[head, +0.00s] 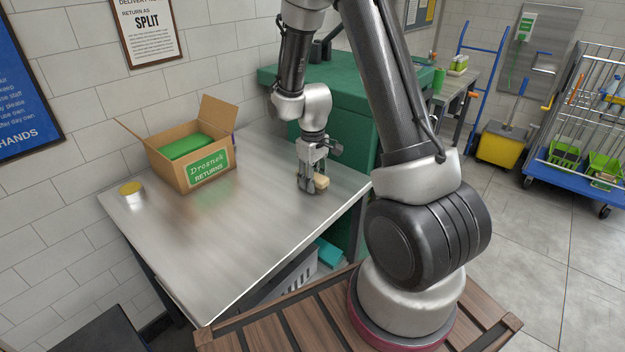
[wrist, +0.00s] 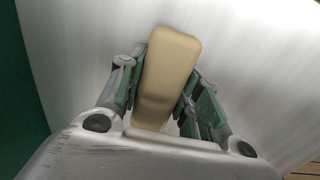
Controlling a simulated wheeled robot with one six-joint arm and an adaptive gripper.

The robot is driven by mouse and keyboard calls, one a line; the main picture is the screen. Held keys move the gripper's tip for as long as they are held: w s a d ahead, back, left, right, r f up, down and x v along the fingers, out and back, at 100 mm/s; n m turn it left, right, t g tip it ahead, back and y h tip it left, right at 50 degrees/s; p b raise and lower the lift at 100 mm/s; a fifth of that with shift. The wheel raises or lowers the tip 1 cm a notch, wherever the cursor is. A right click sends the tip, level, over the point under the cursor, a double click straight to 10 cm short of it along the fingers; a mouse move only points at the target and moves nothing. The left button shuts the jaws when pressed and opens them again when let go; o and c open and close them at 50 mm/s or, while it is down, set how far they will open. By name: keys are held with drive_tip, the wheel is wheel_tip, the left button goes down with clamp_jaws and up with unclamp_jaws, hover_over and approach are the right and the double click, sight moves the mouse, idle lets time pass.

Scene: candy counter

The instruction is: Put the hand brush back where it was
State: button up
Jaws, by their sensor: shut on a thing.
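The hand brush (wrist: 170,65) shows in the wrist view as a tan, rounded block between the two green-padded fingers. My gripper (wrist: 158,98) is shut on it. In the head view my gripper (head: 312,186) points down at the right part of the steel table (head: 215,240), near its right edge. The tan brush (head: 323,181) shows there at the fingertips, close to the table top. I cannot tell whether it touches the table. The brush's underside is hidden.
An open cardboard returns box (head: 208,168) with a green thing inside stands at the table's back. A small yellow-topped tub (head: 132,192) is at the left corner. A green cabinet (head: 345,120) stands behind my gripper. The table's front and middle are clear.

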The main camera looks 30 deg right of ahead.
drive_tip(key=shift+f, duration=0.2)
drive_tip(key=o, duration=1)
wheel_tip(320, 180, up, 12)
drive_tip(key=s+r+m+t, duration=0.3)
drive_tip(key=s+r, duration=1)
drive_tip(key=r, duration=0.2)
drive_tip(key=s+r+m+t, duration=0.1)
drive_tip(key=s+r, duration=0.1)
drive_tip(key=s, duration=0.8)
drive_tip(key=shift+s+d+r, duration=0.2)
drive_tip(key=shift+s+d, duration=0.2)
